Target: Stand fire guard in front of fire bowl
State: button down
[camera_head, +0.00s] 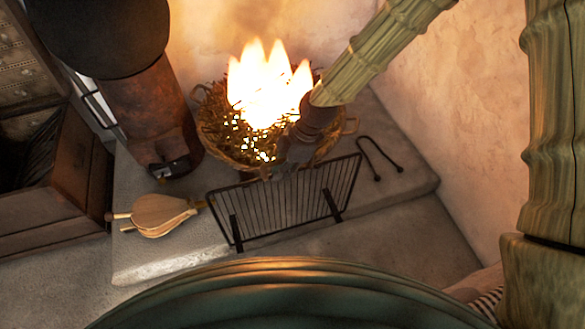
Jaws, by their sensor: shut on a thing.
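The fire guard (290,205) is a black wire grille with two short legs. It is in front of the fire bowl, over the front part of the hearth slab. My gripper (285,163) is shut on the top edge of the fire guard; its fingers are dark and hard to make out. I cannot tell whether the legs touch the stone. The fire bowl (215,135) is a round basket-like bowl full of twigs with tall bright flames. My arm hides part of its right side.
Bellows (160,215) lie on the slab left of the guard. Black tongs (372,160) lie on the right. A rusty cylinder (150,110) stands left of the bowl. A wooden drawer unit (50,205) is at far left. Walls close the back and right. Grey floor (420,262) is free in front.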

jog(key=w+d+f, duration=0.1)
jog(key=f, duration=0.1)
jog(key=w+d+f+b, duration=0.1)
jog(key=w, duration=0.1)
jog(key=shift+w+d+f, duration=0.3)
jog(key=shift+f, duration=0.05)
dwell(0.4)
jog(key=c, duration=1.5)
grip_release()
jog(key=shift+f, duration=0.15)
jog(key=p+v, duration=0.2)
jog(key=v, duration=1)
jog(key=shift+s+d, duration=0.1)
